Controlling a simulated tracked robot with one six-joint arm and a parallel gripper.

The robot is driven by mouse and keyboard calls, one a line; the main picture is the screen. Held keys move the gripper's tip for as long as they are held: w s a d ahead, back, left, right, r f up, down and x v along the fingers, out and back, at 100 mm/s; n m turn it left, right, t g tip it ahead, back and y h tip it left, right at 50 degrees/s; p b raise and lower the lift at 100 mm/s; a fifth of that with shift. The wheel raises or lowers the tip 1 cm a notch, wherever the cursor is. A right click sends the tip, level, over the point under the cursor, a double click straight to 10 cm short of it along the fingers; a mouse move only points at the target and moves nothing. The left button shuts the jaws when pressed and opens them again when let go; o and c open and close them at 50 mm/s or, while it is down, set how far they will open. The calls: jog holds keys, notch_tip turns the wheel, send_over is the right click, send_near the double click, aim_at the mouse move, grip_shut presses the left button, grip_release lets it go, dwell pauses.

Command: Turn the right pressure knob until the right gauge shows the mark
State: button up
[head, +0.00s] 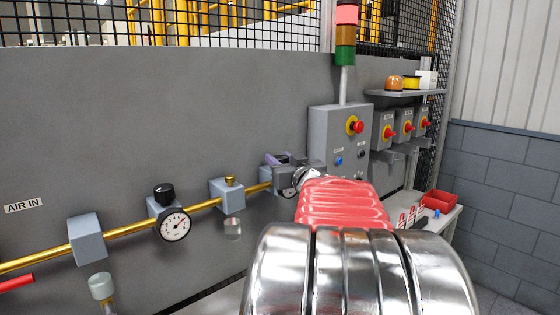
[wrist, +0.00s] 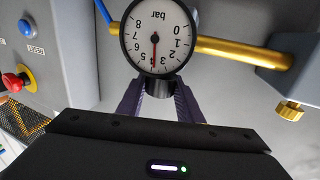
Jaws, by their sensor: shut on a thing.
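The right gauge (wrist: 158,36) shows upside down at the top of the wrist view. Its needle points straight down in the picture, near the middle of the scale. I cannot clearly tell a separate mark from the needle. The dark right pressure knob (wrist: 161,86) is just below the gauge in that view. My gripper (wrist: 160,92) is shut on this knob, with one purple finger on each side. In the head view my gripper (head: 279,160) is at the right end of the brass pipe, and my arm hides most of the right gauge and knob.
The left gauge (head: 174,226) and its black knob (head: 164,193) are farther left on the brass pipe (head: 125,231). A grey block with a brass valve (head: 229,183) sits between. A control box (head: 335,140) with a red button stands just right of my gripper.

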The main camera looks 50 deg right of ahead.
jog(key=shift+s+d+f+n+t+y, duration=0.1)
jog(key=shift+n+t+y, duration=0.2)
jog(key=shift+n+y, duration=0.15)
jog(key=shift+n+t+y, duration=0.8)
jog(key=shift+n+y, duration=0.75)
jog(key=shift+y, duration=0.9)
jog(key=shift+n+y, duration=1.3)
jog(key=shift+y, duration=0.7)
jog(key=o, duration=1)
jog(key=shift+o, duration=0.2)
